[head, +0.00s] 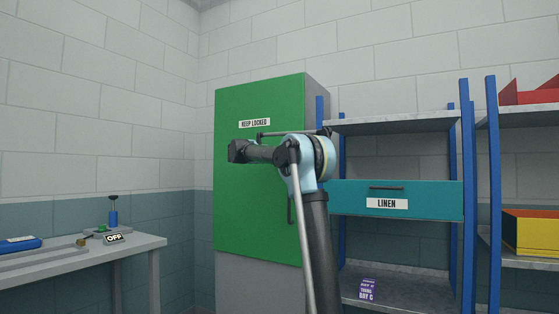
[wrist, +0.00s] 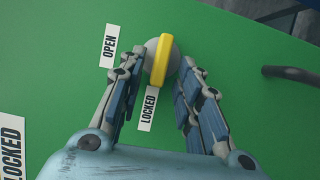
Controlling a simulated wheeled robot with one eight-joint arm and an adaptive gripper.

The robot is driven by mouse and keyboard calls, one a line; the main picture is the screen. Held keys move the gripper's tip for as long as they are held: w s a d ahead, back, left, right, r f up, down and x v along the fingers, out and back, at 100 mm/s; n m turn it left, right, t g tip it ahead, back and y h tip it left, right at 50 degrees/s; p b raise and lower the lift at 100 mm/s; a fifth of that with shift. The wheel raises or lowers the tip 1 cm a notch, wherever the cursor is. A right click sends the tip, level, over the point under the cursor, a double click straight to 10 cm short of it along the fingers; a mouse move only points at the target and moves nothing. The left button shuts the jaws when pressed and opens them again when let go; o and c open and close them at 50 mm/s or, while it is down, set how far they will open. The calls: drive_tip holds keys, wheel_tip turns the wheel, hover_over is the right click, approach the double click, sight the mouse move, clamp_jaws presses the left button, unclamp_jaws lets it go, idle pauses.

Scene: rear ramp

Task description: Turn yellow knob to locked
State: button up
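The yellow knob (wrist: 158,62) is a bar on a round grey base on the green door (wrist: 55,60). The bar's lower end in the wrist view points at the LOCKED label (wrist: 147,112). The OPEN label (wrist: 110,45) lies to its left. My gripper (wrist: 162,60) is open, with one finger on each side of the knob; I cannot tell whether either touches it. In the head view the green door (head: 255,215) fronts a grey cabinet, and my gripper (head: 238,151) is in front of it. The knob cannot be made out there.
A dark door handle (wrist: 292,73) lies right of the knob in the wrist view. A KEEP LOCKED sign (head: 255,124) is on the door. A shelf with a teal LINEN drawer (head: 420,198) stands to the right. A workbench (head: 85,258) is at left.

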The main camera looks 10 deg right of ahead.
drive_tip(key=shift+s+a, duration=0.1)
drive_tip(key=v, duration=1.1)
drive_tip(key=shift+a+f, duration=0.15)
drive_tip(key=shift+a, duration=0.25)
drive_tip(key=s+d+f+m+g+y, duration=0.1)
drive_tip(key=s+d+f+g+y, duration=0.2)
drive_tip(key=s+d+f, duration=0.75)
drive_tip(key=s+d+f+m+g+y, duration=0.1)
drive_tip(key=s+d+f+g+y, duration=0.2)
drive_tip(key=s+d+f, duration=0.7)
drive_tip(key=s+a+f+m+y, duration=0.2)
drive_tip(key=s+a+f+y, duration=0.2)
drive_tip(key=s+f, duration=1.2)
drive_tip(key=s+a+f+m+g+y, duration=0.1)
drive_tip(key=s+a+f+y, duration=0.4)
drive_tip(key=s+f, duration=1.1)
wheel_tip(320, 180, down, 5)
drive_tip(key=shift+f+m, duration=0.1)
drive_tip(key=shift+m, duration=0.5)
